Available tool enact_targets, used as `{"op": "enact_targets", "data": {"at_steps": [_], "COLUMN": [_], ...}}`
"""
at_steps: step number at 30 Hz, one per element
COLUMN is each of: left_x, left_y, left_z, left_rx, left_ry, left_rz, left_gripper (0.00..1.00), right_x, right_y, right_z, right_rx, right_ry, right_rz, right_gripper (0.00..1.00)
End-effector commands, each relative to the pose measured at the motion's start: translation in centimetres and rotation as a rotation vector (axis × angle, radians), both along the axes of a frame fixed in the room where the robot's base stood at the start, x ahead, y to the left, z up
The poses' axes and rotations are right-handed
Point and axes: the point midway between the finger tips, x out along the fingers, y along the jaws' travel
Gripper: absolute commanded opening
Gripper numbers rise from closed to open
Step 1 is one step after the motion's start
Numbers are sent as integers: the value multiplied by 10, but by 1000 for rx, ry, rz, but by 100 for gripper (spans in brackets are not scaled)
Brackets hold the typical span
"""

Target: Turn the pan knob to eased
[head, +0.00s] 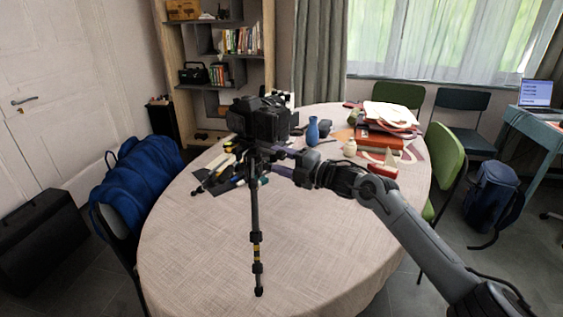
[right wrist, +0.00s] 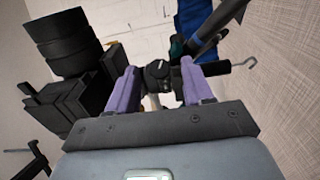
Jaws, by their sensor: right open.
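A black camera (head: 260,118) sits on a tripod (head: 256,215) that stands on the round table. In the right wrist view, the camera (right wrist: 70,45) is at upper left. My right gripper (head: 279,161) comes from the right to the tripod head just below the camera. In the right wrist view, its two lavender fingers (right wrist: 159,66) are apart. A small round black knob (right wrist: 157,71), apparently the pan knob, shows between them; I cannot tell whether they touch it. Its setting is too small to read. My left gripper is not in view.
The round table (head: 190,240) has clear cloth in front. Behind the tripod are a blue vase (head: 312,130) and red books (head: 380,139).

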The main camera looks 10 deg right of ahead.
Motion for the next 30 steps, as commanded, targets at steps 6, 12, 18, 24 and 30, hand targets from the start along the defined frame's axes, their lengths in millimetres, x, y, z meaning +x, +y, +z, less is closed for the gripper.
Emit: {"op": "enact_targets", "data": {"at_steps": [6, 12, 18, 24, 30], "left_x": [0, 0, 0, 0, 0], "left_y": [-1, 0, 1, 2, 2], "left_z": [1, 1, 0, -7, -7], "left_rx": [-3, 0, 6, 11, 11], "left_ry": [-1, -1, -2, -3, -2], "left_rz": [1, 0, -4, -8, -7], "left_gripper": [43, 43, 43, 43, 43], "right_x": [0, 0, 0, 0, 0], "right_y": [0, 0, 0, 0, 0], "right_z": [0, 0, -2, -7, -4], "right_rx": [0, 0, 2, 12, 13], "right_ry": [0, 0, -28, -202, -251], "right_rz": [0, 0, 1, 1, 0], "right_gripper": [37, 6, 0, 0, 0]}}
